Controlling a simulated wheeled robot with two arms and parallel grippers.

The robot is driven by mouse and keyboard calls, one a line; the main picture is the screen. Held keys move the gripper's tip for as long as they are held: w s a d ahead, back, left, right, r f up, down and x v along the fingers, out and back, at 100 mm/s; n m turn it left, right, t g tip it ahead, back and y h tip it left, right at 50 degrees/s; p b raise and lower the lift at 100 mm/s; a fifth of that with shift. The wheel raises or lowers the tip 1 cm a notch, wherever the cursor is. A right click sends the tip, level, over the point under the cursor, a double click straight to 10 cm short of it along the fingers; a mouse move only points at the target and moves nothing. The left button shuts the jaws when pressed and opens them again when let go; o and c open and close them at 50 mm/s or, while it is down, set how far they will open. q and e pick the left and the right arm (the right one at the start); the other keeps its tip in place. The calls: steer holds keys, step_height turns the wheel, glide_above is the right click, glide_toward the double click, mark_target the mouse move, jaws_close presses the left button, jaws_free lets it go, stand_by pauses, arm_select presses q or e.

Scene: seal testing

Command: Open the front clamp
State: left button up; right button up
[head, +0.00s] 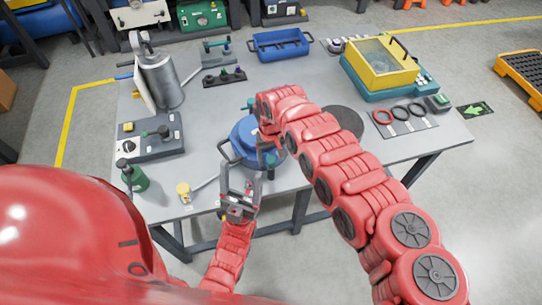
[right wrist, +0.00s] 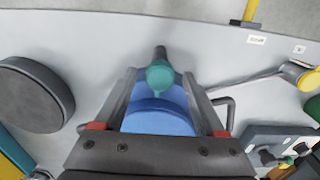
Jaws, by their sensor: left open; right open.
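A round blue vessel (head: 242,133) stands near the table's front edge; it also shows in the right wrist view (right wrist: 158,122). In that view the front clamp's teal handle (right wrist: 159,77) with a dark tip points to the table's front edge. My right gripper (right wrist: 164,90) is open, its fingers on either side of the handle; I cannot tell whether they touch it. In the head view my right gripper (head: 269,153) is over the vessel's front right side and hides most of this clamp. My left gripper (head: 241,175) is open and empty, in front of the vessel.
A dark disc (head: 344,121) lies right of the vessel. A yellow-knobbed tool (head: 184,190), a green bottle (head: 134,177) and a control box (head: 150,137) are at left. A yellow-and-teal case (head: 382,66) and rings (head: 408,112) are at right. A blue tray (head: 279,45) is behind.

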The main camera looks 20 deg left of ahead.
steer(key=shift+f, duration=0.1)
steer(key=n+b, duration=0.1)
steer(key=n, duration=0.1)
steer(key=n+b, duration=0.3)
steer(key=n, duration=0.1)
steer(key=shift+w+f+b, duration=0.1)
steer(key=shift+f+b, duration=0.2)
steer(key=shift+f, duration=0.05)
steer(key=shift+r+n+b, duration=0.25)
steer(key=shift+n+b, duration=0.1)
steer(key=shift+n, duration=0.65)
steer(key=shift+r, duration=0.15)
jaws_close()
